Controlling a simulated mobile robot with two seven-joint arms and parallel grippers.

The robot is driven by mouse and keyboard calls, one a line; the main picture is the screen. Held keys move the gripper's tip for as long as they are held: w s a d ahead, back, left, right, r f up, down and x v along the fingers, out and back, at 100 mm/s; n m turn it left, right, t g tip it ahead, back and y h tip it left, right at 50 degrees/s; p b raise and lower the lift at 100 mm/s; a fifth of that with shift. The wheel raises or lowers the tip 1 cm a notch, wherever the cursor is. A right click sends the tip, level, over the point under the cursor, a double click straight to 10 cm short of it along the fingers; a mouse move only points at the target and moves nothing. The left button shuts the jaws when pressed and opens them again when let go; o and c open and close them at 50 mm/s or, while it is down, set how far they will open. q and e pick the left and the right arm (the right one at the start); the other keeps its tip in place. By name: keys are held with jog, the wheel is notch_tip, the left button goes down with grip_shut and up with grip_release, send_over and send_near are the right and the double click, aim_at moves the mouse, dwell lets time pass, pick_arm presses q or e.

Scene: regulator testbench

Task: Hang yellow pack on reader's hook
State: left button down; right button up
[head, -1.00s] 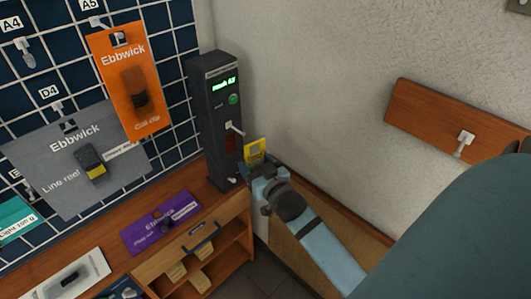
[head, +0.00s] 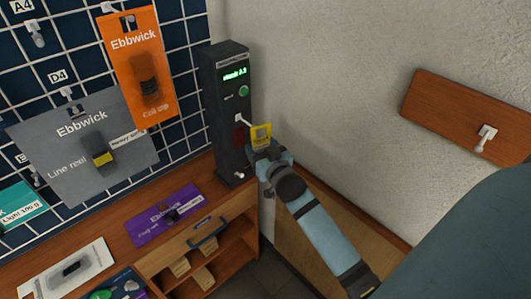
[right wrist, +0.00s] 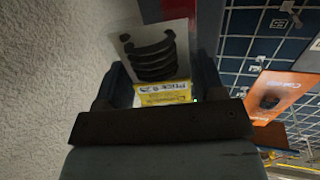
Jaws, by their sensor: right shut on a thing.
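The reader (head: 227,110) is a dark upright post with a lit green display, a green button and a red patch. Its pale hook (head: 239,118) sticks out of its front toward the pack. My right gripper (head: 262,152) is shut on the yellow pack (head: 261,136) and holds it upright just right of the hook. I cannot tell whether the pack touches the hook's tip. In the right wrist view the pack (right wrist: 163,92) shows a yellow label strip and a grey part with a black coil, between the fingers. My left gripper is not in view.
A wire grid panel at left carries an orange pack (head: 140,70) and a grey pack (head: 80,145). A purple pack (head: 166,215) lies on the wooden counter by the reader. A wooden board with a hook (head: 486,136) is on the right wall. The wall between is bare.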

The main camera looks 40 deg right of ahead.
jog(key=shift+w+a+f+b, duration=0.15)
jog(key=shift+w+b, duration=0.1)
jog(key=shift+w, duration=0.65)
jog(key=shift+w+f+b, duration=0.1)
jog(key=shift+w+b, duration=0.2)
jog(key=shift+w, duration=0.65)
jog(key=shift+w+a+f+b, duration=0.15)
jog(key=shift+w+b, duration=0.1)
jog(key=shift+w, duration=0.65)
jog(key=o, duration=1)
jog(key=shift+f, duration=0.1)
